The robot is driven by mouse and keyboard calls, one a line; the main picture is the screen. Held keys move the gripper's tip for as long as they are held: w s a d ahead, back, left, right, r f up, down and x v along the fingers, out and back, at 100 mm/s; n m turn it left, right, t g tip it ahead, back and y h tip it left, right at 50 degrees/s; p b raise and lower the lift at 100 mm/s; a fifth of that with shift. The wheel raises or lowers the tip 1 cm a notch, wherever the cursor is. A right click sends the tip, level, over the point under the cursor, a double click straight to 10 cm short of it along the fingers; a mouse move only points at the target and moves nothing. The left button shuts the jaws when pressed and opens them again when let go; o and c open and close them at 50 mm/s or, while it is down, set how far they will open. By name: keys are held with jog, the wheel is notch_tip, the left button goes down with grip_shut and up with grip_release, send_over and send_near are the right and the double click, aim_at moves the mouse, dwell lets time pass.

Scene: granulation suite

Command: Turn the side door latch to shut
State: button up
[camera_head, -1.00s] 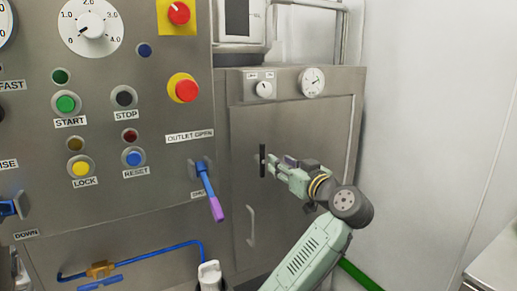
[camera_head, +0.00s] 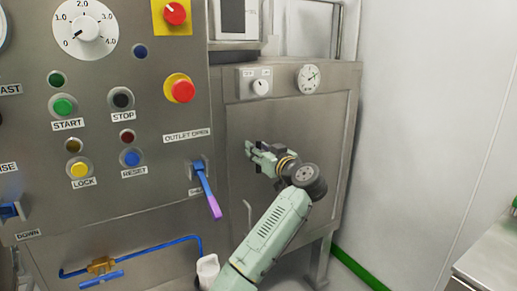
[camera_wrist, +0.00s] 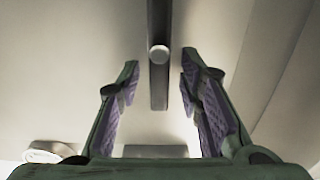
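The side door (camera_head: 312,122) is a grey metal panel on the right of the machine. Its latch (camera_wrist: 159,78) is a dark straight bar with a pale round pivot, upright in the wrist view. In the head view my gripper hides the latch. My gripper (camera_wrist: 158,62) is open, with one purple-padded finger on each side of the bar and a gap on both sides. I see nothing held. In the head view my gripper (camera_head: 248,150) is in front of the door; whether it touches the door cannot be told.
A blue lever with a purple grip (camera_head: 209,190) sticks out just left of my gripper. A knob (camera_head: 261,87) and a gauge (camera_head: 308,78) sit above the door. The control panel (camera_head: 105,178) is on the left. A steel table (camera_head: 486,262) stands at the right edge.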

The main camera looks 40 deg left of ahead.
jog(key=shift+c, duration=0.3)
grip_shut()
jog(key=shift+w+d+f+m+b, duration=0.15)
jog(key=shift+f+m+b, duration=0.05)
jog(key=shift+m+b, duration=0.25)
jog(key=shift+w+d+f+m+p, duration=0.15)
jog(key=shift+w+f+m+p, duration=0.6)
jog(key=shift+m, duration=2.15)
jog(key=shift+d+f+m+p, duration=0.15)
jog(key=shift+m+p, duration=1.15)
jog(key=shift+m, duration=1.55)
jog(key=shift+w+d+f+m+p, duration=0.15)
jog(key=shift+w+f+m+p, duration=0.6)
jog(key=shift+m, duration=2.15)
jog(key=shift+s+r+p, duration=0.3)
jog(key=shift+s+r, duration=0.05)
